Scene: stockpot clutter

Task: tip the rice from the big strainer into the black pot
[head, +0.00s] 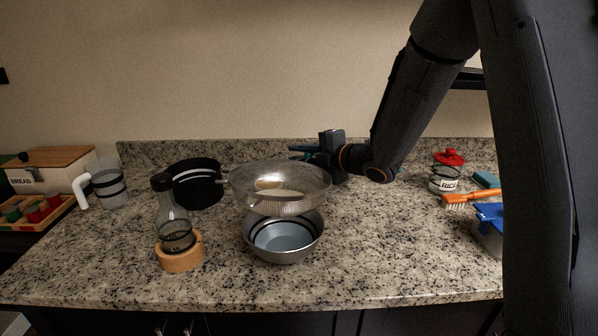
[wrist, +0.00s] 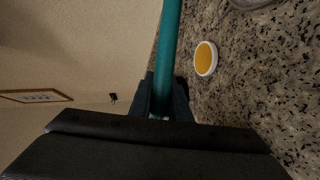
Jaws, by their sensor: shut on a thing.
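The big strainer (head: 312,190), a wide mesh bowl, hangs over a steel bowl (head: 284,252) in the head view, roughly level. A pale patch inside it looks like the rice (head: 282,191). My gripper (head: 318,158) is behind the strainer's right side. In the wrist view, my gripper (wrist: 160,108) is shut on a teal handle (wrist: 168,45), which seems to be the strainer's; the join is not clear. The black pot (head: 197,187) stands left of the strainer, further back, partly hidden by a glass bottle. Its inside bottom is not visible.
The glass bottle (head: 174,218) stands in a wooden ring (head: 180,256) before the pot. A white-handled jug (head: 110,188) is left. At right are a rice jar (head: 445,178), orange brush (head: 465,198) and blue-lidded box (head: 490,216). A yellow-filled dish (wrist: 205,58) shows in the wrist view.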

